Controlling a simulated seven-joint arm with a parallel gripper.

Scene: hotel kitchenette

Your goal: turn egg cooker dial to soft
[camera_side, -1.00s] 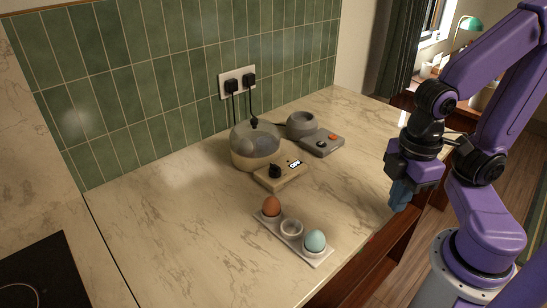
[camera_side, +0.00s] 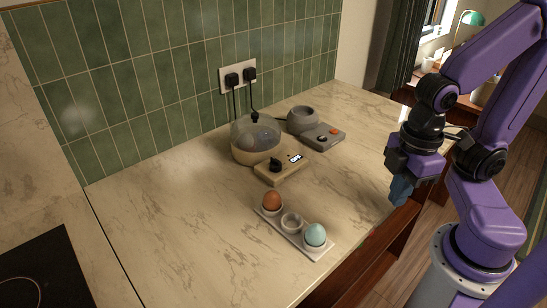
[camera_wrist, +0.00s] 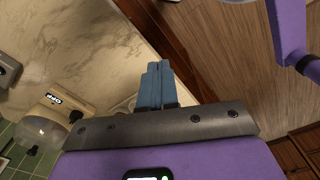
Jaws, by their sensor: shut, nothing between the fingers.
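The egg cooker (camera_side: 258,153) has a cream base and a clear domed lid with a black knob. Its front control block carries a black dial (camera_side: 275,165) and a small lit display (camera_side: 295,158), which seems to read OFF. The dial's pointer is too small to read. In the wrist view, the cooker (camera_wrist: 38,125) is at the lower left, with its dial (camera_wrist: 76,115) and display (camera_wrist: 53,99). My gripper (camera_side: 399,192), with blue fingers, is shut and empty at the counter's front right edge, well right of the dial. Its fingers (camera_wrist: 153,72) touch each other in the wrist view.
A grey appliance (camera_side: 322,136) with a round cup and buttons stands right of the cooker. Cords run to a wall socket (camera_side: 238,76). The counter between gripper and cooker is clear.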

